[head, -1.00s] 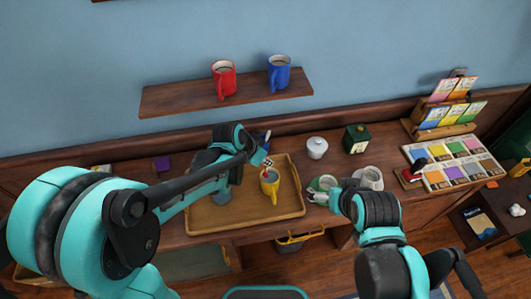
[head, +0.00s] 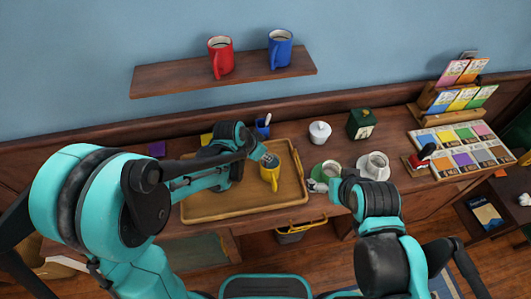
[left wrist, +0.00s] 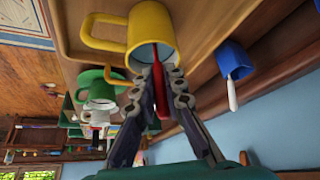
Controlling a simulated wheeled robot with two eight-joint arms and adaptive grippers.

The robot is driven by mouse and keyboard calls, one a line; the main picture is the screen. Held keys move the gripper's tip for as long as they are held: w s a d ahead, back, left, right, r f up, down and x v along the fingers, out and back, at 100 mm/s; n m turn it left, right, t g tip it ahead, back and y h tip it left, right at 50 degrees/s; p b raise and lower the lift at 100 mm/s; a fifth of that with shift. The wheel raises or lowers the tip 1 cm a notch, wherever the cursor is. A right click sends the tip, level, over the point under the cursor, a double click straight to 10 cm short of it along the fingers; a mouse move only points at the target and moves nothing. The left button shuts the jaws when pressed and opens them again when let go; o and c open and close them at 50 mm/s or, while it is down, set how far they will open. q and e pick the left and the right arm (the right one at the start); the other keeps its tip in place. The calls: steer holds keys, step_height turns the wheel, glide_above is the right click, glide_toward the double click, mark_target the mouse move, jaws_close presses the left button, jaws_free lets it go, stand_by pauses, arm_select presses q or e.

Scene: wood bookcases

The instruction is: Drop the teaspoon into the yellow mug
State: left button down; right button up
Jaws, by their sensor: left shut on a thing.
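The yellow mug (head: 270,178) stands upright on the wooden tray (head: 215,212); it also shows in the left wrist view (left wrist: 151,22). My left gripper (head: 266,158) is at the mug's mouth. In the left wrist view it (left wrist: 163,85) is shut on a slim red thing, taken as the teaspoon (left wrist: 158,77), whose far end reaches into the mug's opening. The teaspoon's bowl is hidden. My right gripper (head: 318,187) is beside the green cup (head: 331,170); its fingers are too small to read.
A blue cup (head: 263,126) with a pale-handled utensil stands behind the tray. A white lidded pot (head: 320,132), a dark green box (head: 361,123) and a white cup (head: 377,164) stand to the right. A red mug (head: 221,56) and a blue mug (head: 280,48) are on the wall shelf (head: 180,80).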

arm_select(q)
steer(key=shift+f, duration=0.1)
steer(key=c, duration=1.5)
jaws_free()
steer(key=v, duration=1.2)
steer(key=s+a+f+n+t+y+b, duration=0.2)
steer(key=s+a+n+t+y+b, duration=0.1)
steer(key=s+a+n, duration=0.6)
steer(key=s+a+y, duration=0.1)
steer(key=s+a, duration=0.2)
steer(key=a, duration=0.1)
steer(key=shift+s+a+f, duration=0.25)
steer(key=shift+a, duration=0.1)
